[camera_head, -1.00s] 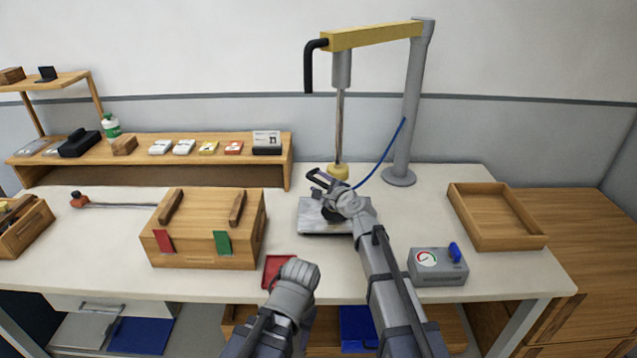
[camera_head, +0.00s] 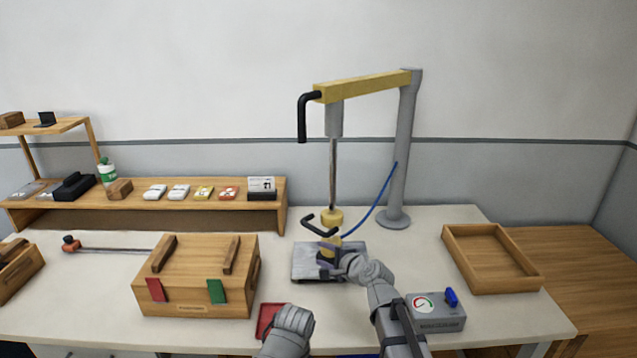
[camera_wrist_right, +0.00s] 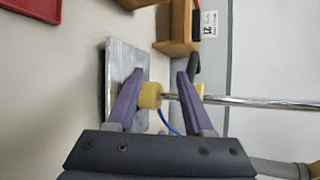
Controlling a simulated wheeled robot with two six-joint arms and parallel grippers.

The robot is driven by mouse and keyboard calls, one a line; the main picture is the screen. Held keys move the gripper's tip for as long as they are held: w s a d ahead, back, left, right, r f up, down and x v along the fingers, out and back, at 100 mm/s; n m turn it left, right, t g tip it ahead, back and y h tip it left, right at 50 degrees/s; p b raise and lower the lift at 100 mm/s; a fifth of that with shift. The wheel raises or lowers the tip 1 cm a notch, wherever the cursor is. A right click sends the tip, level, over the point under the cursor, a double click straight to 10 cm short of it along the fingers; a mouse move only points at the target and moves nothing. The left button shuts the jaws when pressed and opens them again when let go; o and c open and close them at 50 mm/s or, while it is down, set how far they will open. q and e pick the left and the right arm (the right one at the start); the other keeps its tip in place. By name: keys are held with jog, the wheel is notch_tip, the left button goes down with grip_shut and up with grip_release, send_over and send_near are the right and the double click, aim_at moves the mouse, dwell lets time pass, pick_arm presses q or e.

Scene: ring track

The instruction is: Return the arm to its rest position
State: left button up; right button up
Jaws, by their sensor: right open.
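My right gripper (camera_head: 333,256) is above the grey metal plate (camera_head: 302,264), reaching in from the front right. In the right wrist view its two purple fingers (camera_wrist_right: 160,78) are spread apart, with nothing clamped between them. Beyond the fingers, a lifter rod (camera_head: 333,170) with a yellow collar (camera_head: 332,220) and black handle (camera_head: 318,228) hangs down. Its lower yellow pad (camera_wrist_right: 150,95) appears to rest at the plate (camera_wrist_right: 112,75). Of my left arm only the grey wrist shows at the bottom middle; its fingers are hidden.
A wooden box (camera_head: 200,290) with red and green tabs stands left. A red tray (camera_head: 266,317) lies by my left wrist. A vacuum box (camera_head: 437,313) and an empty wooden tray (camera_head: 490,262) are on the right. A post (camera_head: 403,150) with a yellow beam (camera_head: 362,86) stands behind.

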jog(key=s+d+f+n+g+h, duration=0.1)
jog(key=s+f+n+g, duration=0.1)
jog(key=s+f+n, duration=0.1)
jog(key=s+d+f+n+g+h, duration=0.1)
jog(key=s+d+f+n+g, duration=0.1)
jog(key=s, duration=0.3)
jog(key=s+d+f+n+g+h, duration=0.1)
jog(key=s+d+f+n+g, duration=0.1)
jog(key=s+f+n, duration=0.2)
jog(key=shift+s+d+f, duration=0.15)
jog(key=shift+s+f, duration=0.05)
jog(key=shift+f, duration=0.3)
jog(key=s+d+f+n+g+h, duration=0.4)
jog(key=s+d+n+g+h, duration=0.15)
jog(key=s+d, duration=0.5)
jog(key=s+a+n, duration=0.2)
jog(key=s+a, duration=0.1)
jog(key=a, duration=0.3)
jog(key=s+a+r+n, duration=0.1)
jog(key=s+a+n, duration=0.1)
jog(key=a, duration=0.4)
jog(key=shift+s+a+p, duration=0.2)
jog(key=shift+s+p, duration=0.2)
jog(key=shift+s, duration=0.4)
jog(key=shift+g, duration=0.25)
jog(key=shift+d, duration=0.1)
